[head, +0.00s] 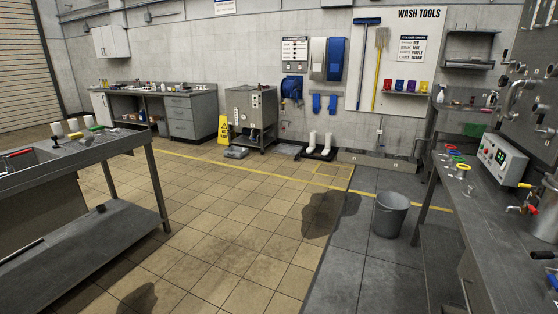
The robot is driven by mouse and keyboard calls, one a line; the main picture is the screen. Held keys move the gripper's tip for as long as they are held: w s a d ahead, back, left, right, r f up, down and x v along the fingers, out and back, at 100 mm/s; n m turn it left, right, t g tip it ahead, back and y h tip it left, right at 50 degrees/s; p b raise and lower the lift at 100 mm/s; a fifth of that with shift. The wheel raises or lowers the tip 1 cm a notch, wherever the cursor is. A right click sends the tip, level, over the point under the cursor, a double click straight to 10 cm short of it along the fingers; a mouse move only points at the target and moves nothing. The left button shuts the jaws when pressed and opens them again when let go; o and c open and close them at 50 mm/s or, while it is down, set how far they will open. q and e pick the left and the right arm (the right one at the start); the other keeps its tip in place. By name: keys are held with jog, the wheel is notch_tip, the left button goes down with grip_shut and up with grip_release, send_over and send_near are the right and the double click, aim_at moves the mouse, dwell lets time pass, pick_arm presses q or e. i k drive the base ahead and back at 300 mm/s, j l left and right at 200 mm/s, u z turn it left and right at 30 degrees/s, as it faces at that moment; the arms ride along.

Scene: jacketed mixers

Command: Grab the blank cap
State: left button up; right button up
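I cannot pick out the blank cap for certain. A small dark round piece (101,208) lies on the lower shelf of the left steel table (120,140); it is too small to identify. Several small coloured fittings sit on the right bench (440,215), among them a yellow-topped one (463,169). White cylinders (73,125) and small red, green and yellow items stand on top of the left table. Neither of my grippers is in view.
A grey bucket (389,214) stands on the floor left of the right bench. A control box (499,160) sits on that bench. A yellow floor sign (223,130) and a steel cabinet (251,110) stand at the back. The tiled floor between the tables is clear.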

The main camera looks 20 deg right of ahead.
aim_at(470, 194)
jog(key=i+l+z, duration=0.2)
jog(key=i+z, duration=0.2)
jog(key=i+l+z, duration=0.1)
jog(key=i+z, duration=0.65)
jog(key=i+j+z, duration=0.1)
jog(key=i+z, duration=0.25)
jog(key=k, duration=0.05)
